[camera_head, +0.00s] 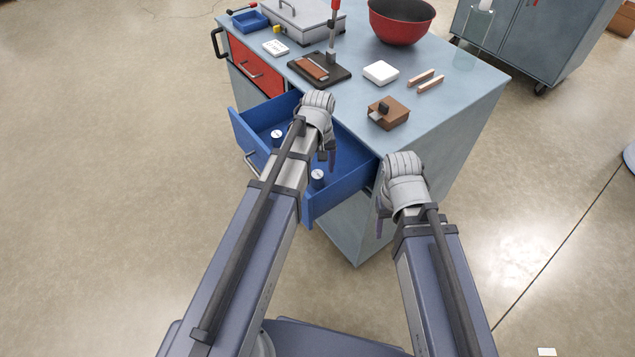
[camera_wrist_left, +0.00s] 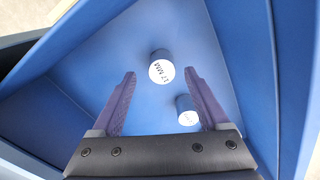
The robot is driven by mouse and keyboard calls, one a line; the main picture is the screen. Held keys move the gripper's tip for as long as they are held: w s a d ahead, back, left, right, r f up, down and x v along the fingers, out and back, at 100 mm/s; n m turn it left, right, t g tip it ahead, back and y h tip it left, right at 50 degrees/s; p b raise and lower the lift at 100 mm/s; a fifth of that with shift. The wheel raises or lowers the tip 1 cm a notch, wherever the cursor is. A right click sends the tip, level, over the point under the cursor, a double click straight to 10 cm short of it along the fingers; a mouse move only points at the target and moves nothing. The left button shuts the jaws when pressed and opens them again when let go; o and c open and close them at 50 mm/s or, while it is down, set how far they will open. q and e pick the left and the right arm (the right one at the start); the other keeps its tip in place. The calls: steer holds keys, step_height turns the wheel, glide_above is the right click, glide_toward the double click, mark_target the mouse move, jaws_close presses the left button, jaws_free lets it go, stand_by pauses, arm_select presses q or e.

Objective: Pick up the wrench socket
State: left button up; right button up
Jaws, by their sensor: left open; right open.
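Two short round sockets with white labelled tops lie in the open blue drawer (camera_head: 352,181). In the head view, one socket (camera_head: 277,137) is toward the drawer's left and another socket (camera_head: 318,178) is nearer its front right. In the left wrist view, one socket (camera_wrist_left: 160,68) reads "17 MM"; the smaller-looking socket (camera_wrist_left: 187,111) has a label too small to read. My left gripper (camera_head: 328,156) is open and empty over the drawer, its purple fingers to either side of the 17 MM socket in the wrist view. My right gripper (camera_head: 380,222) is open beside the cabinet's front right.
The grey-blue workbench top (camera_head: 455,95) carries a brown block (camera_head: 388,118), a white box (camera_head: 380,72), a black stand (camera_head: 335,75), a red bowl (camera_head: 401,30) and a grey case (camera_head: 300,18). The drawer walls surround the sockets. Floor to the left is clear.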

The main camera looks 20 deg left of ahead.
mark_target(317, 174)
arm_select(q)
step_height(317, 174, down, 3)
steer(key=shift+s+a+f+b, duration=0.1)
steer(key=shift+f+b, duration=0.1)
steer(key=shift+b, duration=1.05)
steer(key=shift+r, duration=0.1)
jaws_close()
